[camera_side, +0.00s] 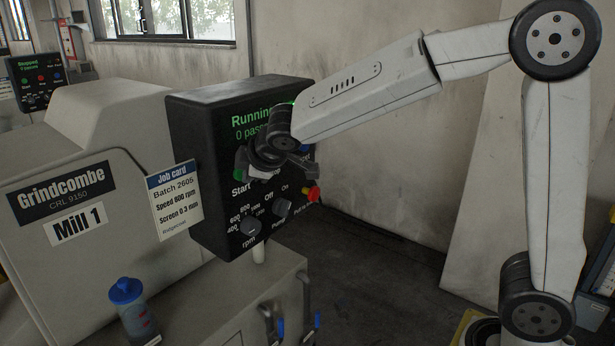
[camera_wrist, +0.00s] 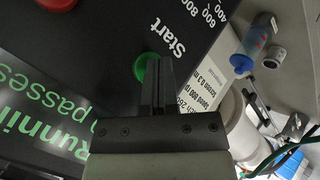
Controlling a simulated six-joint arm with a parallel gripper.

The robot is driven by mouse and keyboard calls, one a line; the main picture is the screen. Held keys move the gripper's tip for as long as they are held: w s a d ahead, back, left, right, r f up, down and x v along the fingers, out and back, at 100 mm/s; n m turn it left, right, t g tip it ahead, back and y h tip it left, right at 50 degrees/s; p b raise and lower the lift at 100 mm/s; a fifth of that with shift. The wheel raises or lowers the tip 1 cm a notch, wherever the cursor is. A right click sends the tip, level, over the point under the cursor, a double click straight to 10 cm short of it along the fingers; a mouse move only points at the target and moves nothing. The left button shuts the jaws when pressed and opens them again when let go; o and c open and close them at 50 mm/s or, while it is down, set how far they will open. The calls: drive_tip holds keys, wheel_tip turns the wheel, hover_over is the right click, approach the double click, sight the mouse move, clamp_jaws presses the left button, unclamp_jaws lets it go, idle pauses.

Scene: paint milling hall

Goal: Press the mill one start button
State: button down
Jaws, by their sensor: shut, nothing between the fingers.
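The black control panel (camera_side: 208,165) of Mill 1 (camera_side: 78,224) reads "Running" and "0 passes" in green. Its green start button (camera_side: 240,173) sits above the word "Start", partly covered by my gripper (camera_side: 250,174). In the wrist view the green button (camera_wrist: 146,68) shows beside the tips of my shut, empty gripper (camera_wrist: 161,60), which cover its right edge. The fingertips are at the button; whether they touch it I cannot tell.
Below are the rpm knob (camera_side: 250,227), another knob (camera_side: 282,208) and a red-and-yellow button (camera_side: 312,194). A job card (camera_side: 174,201) hangs left of the panel. A blue-capped bottle (camera_side: 130,310) stands in front. Another panel (camera_side: 38,80) reading "Stopped" is far left.

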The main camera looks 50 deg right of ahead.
drive_tip(key=shift+s, duration=0.1)
idle(0.6)
drive_tip(key=shift+s, duration=0.7)
drive_tip(key=shift+s, duration=0.1)
drive_tip(key=shift+s, duration=2.45)
drive_tip(key=s+d+f+m+g+y, duration=0.1)
drive_tip(key=s+d+f+m+g, duration=0.2)
drive_tip(key=s+f+m+g, duration=0.3)
drive_tip(key=s+f+m, duration=0.4)
drive_tip(key=s+f, duration=0.5)
drive_tip(key=f, duration=0.1)
drive_tip(key=shift+s+d+f+y, duration=0.15)
drive_tip(key=shift+d+f+y, duration=0.1)
drive_tip(key=shift+y, duration=0.15)
